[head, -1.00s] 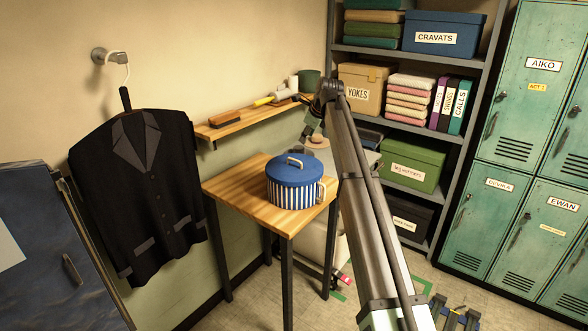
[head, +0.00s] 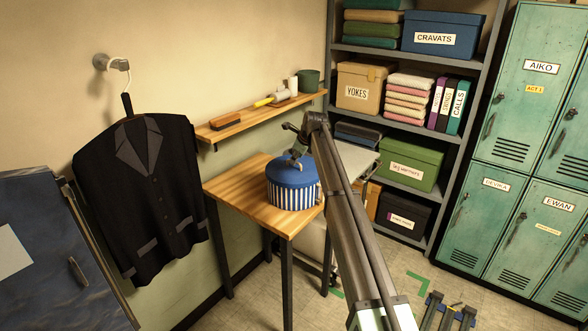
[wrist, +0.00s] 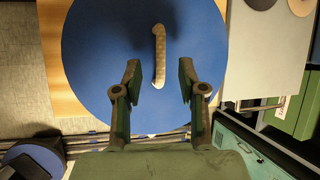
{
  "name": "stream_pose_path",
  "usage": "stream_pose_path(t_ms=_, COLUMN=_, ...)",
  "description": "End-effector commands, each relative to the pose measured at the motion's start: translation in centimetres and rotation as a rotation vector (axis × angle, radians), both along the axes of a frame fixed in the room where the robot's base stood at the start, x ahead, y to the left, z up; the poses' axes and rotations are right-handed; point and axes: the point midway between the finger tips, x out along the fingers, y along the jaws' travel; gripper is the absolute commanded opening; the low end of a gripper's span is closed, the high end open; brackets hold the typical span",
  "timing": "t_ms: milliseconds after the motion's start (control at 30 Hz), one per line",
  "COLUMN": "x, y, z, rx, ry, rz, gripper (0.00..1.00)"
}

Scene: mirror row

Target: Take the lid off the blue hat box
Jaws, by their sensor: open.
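The blue hat box (head: 292,196), with blue and white striped sides, stands upright on a small wooden table (head: 236,190). Its round blue lid (head: 288,178) is on it and fills much of the wrist view (wrist: 100,60). A tan bar handle (wrist: 159,58) crosses the lid's top. My gripper (wrist: 160,66) is open and empty above the lid, its fingers on either side of the handle's near part in the wrist view. The remaining gap in height cannot be told. In the head view my gripper (head: 296,153) hides most of the handle, and my arm covers the box's right edge.
A wall shelf (head: 262,114) with a brush and small items runs behind the table. A black jacket (head: 135,190) hangs at left. Metal shelving (head: 410,55) with boxes and teal lockers (head: 510,150) stand at right. The table's front left is clear.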

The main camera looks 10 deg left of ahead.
Motion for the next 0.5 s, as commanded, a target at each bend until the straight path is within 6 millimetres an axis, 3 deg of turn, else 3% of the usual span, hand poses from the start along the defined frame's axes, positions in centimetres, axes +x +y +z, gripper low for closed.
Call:
stream_pose_path(t_ms=233, x=1.4, y=1.0, z=-2.4, rx=0.000, ry=0.000, rz=0.000, gripper=0.41)
stream_pose_path(t_ms=467, x=1.4, y=1.1, z=-2.8, rx=0.000, ry=-0.001, rz=0.000, gripper=0.41)
stream_pose_path(t_ms=500, x=1.4, y=1.1, z=-2.8, rx=0.000, ry=-0.001, rz=0.000, gripper=0.34)
